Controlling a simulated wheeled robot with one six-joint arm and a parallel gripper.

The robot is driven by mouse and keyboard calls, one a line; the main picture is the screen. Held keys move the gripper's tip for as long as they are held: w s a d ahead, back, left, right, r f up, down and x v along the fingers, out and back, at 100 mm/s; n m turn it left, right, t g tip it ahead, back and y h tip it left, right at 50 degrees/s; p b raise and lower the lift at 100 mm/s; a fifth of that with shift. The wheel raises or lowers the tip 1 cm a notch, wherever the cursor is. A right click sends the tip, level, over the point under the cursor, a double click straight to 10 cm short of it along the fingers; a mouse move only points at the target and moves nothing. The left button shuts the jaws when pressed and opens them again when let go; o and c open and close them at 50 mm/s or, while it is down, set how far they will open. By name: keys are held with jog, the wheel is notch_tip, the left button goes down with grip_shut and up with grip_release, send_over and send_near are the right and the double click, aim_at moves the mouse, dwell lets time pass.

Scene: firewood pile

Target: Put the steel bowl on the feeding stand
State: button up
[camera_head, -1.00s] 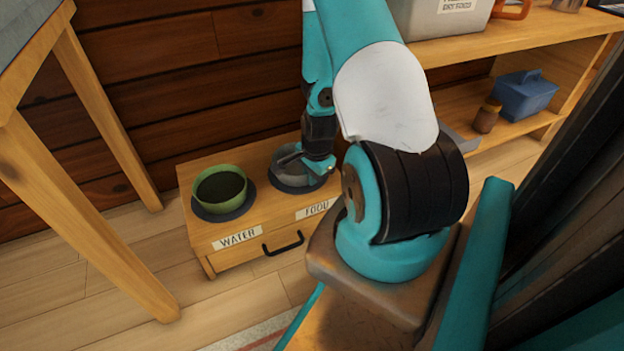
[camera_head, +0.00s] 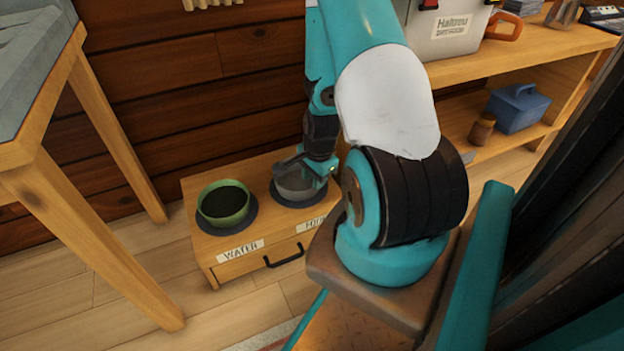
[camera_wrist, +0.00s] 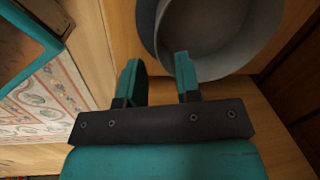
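The steel bowl (camera_head: 296,186) sits on a dark round mat (camera_head: 280,202) on the FOOD side of the wooden feeding stand (camera_head: 262,228). It looks upright, and my gripper partly hides it. My gripper (camera_head: 308,170) is at the bowl's rim from above. In the wrist view, the fingers of my gripper (camera_wrist: 158,62) are spread apart. The right finger overlaps the rim of the bowl (camera_wrist: 214,30), and the left finger is outside it. I cannot tell whether the right finger touches the rim.
A green bowl (camera_head: 225,203) with dark contents sits on the WATER side, left of the steel bowl. A wooden table leg (camera_head: 95,240) stands at the left. A shelf (camera_head: 520,60) with a blue caddy (camera_head: 516,108) and a brown jar (camera_head: 482,129) is at the right.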

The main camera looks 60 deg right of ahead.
notch_tip(320, 180, up, 6)
jog(key=p, duration=0.3)
jog(key=w+a+r+n+y, duration=0.2)
jog(key=w+a+r+n, duration=0.1)
jog(key=a+r+n, duration=0.55)
jog(key=w+a+r+n+y, duration=0.1)
jog(key=w+a+r+n, duration=0.35)
jog(key=a+r, duration=0.75)
jog(key=s+a+r+n, duration=0.4)
jog(key=s+a+n, duration=0.3)
jog(key=s+a+r+n+g+y, duration=0.1)
jog(key=s+a+r+n, duration=0.3)
jog(key=s+a+n, duration=0.4)
jog(key=shift+r+g+y, duration=0.25)
jog(key=shift+g+y, duration=0.05)
notch_tip(320, 180, up, 49)
jog(key=p, duration=4.8)
jog(key=shift+p, duration=0.35)
jog(key=shift+d+f, duration=0.1)
